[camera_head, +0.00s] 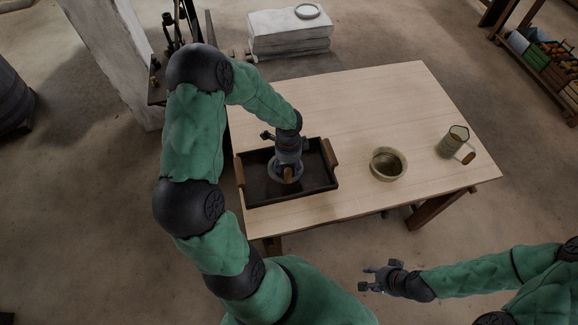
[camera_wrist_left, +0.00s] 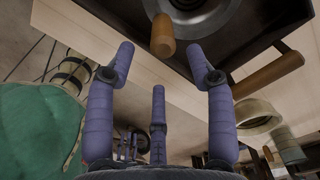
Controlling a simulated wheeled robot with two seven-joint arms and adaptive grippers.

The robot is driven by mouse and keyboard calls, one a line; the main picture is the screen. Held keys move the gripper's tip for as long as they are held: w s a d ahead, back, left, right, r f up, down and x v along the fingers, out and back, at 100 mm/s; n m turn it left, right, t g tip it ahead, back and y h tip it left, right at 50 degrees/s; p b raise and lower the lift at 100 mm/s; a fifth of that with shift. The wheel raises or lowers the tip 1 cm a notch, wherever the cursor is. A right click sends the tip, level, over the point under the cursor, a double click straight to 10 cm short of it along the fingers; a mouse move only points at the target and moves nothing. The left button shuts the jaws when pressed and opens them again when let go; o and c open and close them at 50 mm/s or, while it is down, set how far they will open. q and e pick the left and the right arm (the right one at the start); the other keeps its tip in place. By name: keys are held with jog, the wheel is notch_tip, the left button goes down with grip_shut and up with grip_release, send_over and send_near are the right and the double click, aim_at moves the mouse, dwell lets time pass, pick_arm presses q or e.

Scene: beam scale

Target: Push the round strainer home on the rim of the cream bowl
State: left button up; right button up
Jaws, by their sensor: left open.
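The round strainer lies in the dark tray (camera_head: 262,194), partly hidden under my left gripper (camera_head: 287,168) in the head view. Its short wooden handle (camera_head: 288,175) shows there. The left wrist view shows its grey metal round (camera_wrist_left: 205,14) and handle (camera_wrist_left: 163,36) beyond the fingertips. My left gripper is over the tray, its fingers (camera_wrist_left: 162,75) spread, with nothing between them. The cream bowl (camera_head: 374,163) stands on the table to the right of the tray; it also shows in the left wrist view (camera_wrist_left: 254,110). My right gripper (camera_head: 367,278) is open and empty, in front of the table.
A mug (camera_head: 452,143) with a wooden handle stands right of the bowl. The tray has wooden handles (camera_head: 329,153) at its ends. The wooden table (camera_head: 360,100) is clear behind the tray and bowl. A white block (camera_head: 288,35) is on the floor behind.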

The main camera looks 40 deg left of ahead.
aim_at(289, 171)
pick_arm(q)
notch_tip(289, 171, down, 3)
jog(key=shift+f, duration=0.15)
jog(key=f, duration=0.1)
jog(key=f+b, duration=0.1)
jog(key=f, duration=0.3)
jog(key=shift+w+a+b, duration=0.15)
jog(key=shift+a+b, duration=0.15)
jog(key=shift+a, duration=0.05)
grip_shut()
